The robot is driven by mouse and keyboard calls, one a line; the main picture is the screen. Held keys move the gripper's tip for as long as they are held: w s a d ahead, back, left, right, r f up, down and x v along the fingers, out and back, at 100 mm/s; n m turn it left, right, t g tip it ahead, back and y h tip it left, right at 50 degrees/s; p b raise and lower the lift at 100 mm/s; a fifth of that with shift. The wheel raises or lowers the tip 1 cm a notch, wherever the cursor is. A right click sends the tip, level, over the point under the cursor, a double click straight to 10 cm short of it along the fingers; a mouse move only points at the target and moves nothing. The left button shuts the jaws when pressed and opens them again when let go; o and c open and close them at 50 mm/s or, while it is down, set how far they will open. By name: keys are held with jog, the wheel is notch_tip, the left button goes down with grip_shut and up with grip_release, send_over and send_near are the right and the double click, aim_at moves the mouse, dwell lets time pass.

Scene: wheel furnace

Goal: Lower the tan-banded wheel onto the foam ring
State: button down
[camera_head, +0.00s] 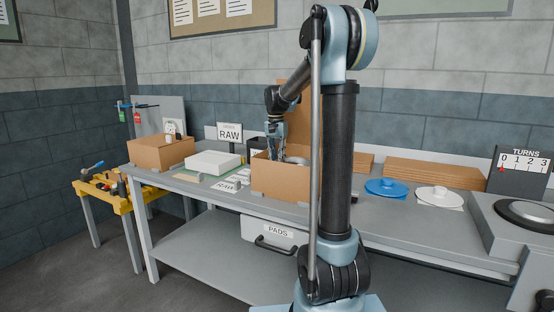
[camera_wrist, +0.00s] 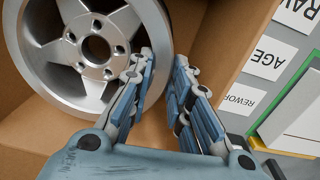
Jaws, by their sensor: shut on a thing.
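A silver spoked wheel (camera_wrist: 92,48) fills the left of the wrist view, inside an open cardboard carton (camera_head: 283,182). A grey piece of the wheel (camera_head: 297,160) shows above the carton wall in the head view. I cannot make out a tan band. My gripper (camera_wrist: 163,62) reaches down into the carton, one finger over the wheel's face and the other outside its rim. It is shut on the wheel's rim; the contact is partly hidden by the fingers. In the head view my gripper (camera_head: 275,152) is small. I cannot make out a foam ring.
A RAW sign (camera_head: 229,133), a white box (camera_head: 213,163) and another carton (camera_head: 161,151) stand left on the grey bench (camera_head: 390,226). A blue disc (camera_head: 386,187), a white disc (camera_head: 438,197) and a machine (camera_head: 515,220) are at right. My arm hides some of the bench.

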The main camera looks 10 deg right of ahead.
jog(key=shift+f, duration=0.15)
jog(key=c, duration=0.8)
grip_release()
jog(key=shift+c, duration=0.2)
jog(key=shift+r, duration=7.1)
jog(key=s+a, duration=0.9)
jog(key=s, duration=0.4)
jog(key=shift+s, duration=0.15)
jog(key=shift+f, duration=0.1)
jog(key=shift+s, duration=0.1)
